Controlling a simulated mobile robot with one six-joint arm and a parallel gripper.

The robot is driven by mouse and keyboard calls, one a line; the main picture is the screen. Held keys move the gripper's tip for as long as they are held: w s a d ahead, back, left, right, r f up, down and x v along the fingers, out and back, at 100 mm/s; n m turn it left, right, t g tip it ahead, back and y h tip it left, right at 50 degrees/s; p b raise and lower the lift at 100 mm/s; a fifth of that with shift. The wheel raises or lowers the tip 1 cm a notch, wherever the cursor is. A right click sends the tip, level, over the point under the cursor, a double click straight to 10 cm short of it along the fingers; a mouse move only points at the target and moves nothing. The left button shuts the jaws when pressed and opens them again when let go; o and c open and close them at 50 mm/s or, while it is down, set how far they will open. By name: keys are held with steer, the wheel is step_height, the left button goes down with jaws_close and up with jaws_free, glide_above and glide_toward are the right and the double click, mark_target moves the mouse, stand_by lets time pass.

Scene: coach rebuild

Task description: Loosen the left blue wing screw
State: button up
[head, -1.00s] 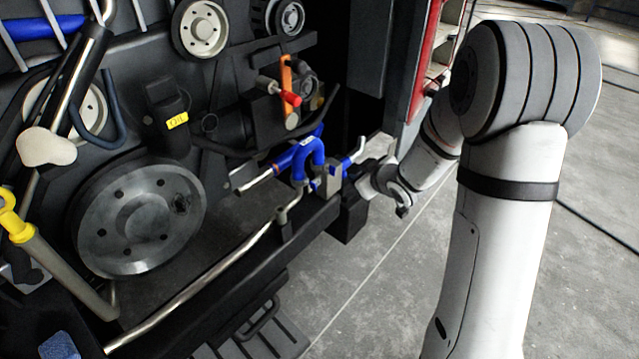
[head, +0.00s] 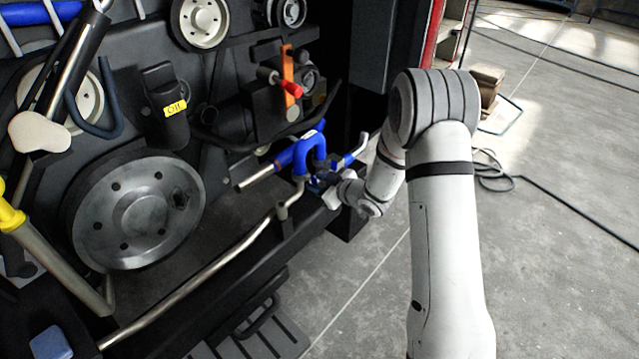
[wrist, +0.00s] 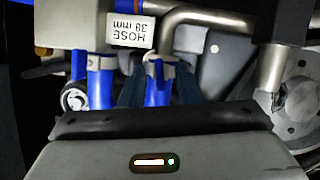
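In the wrist view a blue hose end (wrist: 157,92) sits under a metal clamp and pipe, with a small dark upright wing-like piece (wrist: 159,72) on it. This may be the left wing screw; its colour is hard to tell. My gripper (wrist: 159,92) shows two dark fingers, apart, one on each side of this piece; I cannot see contact. A second blue hose (wrist: 100,85) with a clamp is to the left. In the head view the blue bent hose (head: 311,143) is at the engine's right end, with my gripper (head: 318,183) just below it, small and partly hidden.
An upside-down label reading HOSE 38 mm (wrist: 131,31) is by the clamps. A metal pipe (head: 190,290) runs along the frame below the large grey pulley (head: 135,212).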

steer(key=shift+a, duration=0.1)
jaws_close()
